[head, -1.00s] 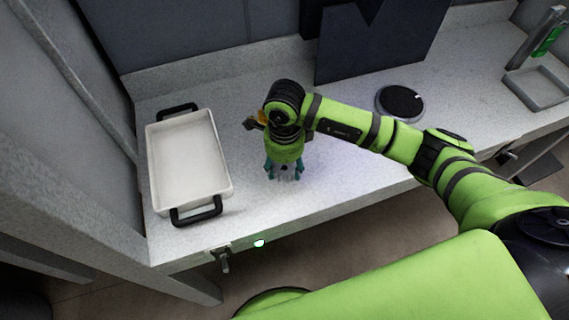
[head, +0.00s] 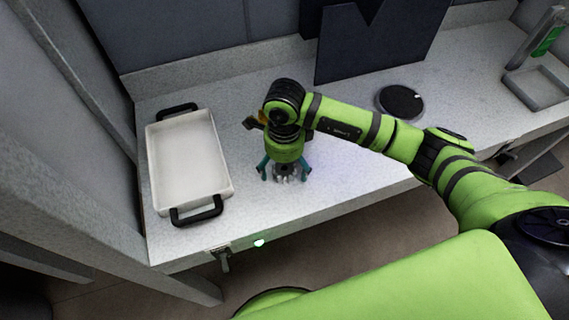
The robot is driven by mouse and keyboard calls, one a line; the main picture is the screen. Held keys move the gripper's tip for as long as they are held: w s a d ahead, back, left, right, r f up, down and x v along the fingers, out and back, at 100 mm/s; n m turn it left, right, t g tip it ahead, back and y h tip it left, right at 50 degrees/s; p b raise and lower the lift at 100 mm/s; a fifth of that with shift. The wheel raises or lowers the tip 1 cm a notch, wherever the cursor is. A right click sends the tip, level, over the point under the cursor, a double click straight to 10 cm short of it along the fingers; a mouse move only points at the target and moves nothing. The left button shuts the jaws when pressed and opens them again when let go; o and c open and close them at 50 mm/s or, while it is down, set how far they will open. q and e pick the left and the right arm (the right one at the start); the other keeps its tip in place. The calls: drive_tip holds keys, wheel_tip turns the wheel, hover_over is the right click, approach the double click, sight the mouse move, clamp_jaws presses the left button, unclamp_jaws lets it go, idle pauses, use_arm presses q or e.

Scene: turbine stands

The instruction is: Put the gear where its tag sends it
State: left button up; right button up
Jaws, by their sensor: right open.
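My right gripper (head: 284,173) points down over the bench, left of its middle, with its teal fingers spread open. A small grey toothed part, which looks like the gear (head: 288,172), is between and below the fingers. The gripper body covers its upper part, and I cannot tell whether it touches the bench. No tag is readable. A white tray (head: 151,170) with black handles lies to the left of the gripper and looks empty. My left gripper is out of view.
The bench top (head: 345,190) is clear right of the gripper. A black round disc (head: 400,101) lies further right. A dark panel (head: 375,45) stands at the back. At the far right is a grey frame stand (head: 537,88) with a green part (head: 548,40).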

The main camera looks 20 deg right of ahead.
sight(285, 168)
drive_tip(key=shift+r+p, duration=1.8)
drive_tip(key=shift+r, duration=1.55)
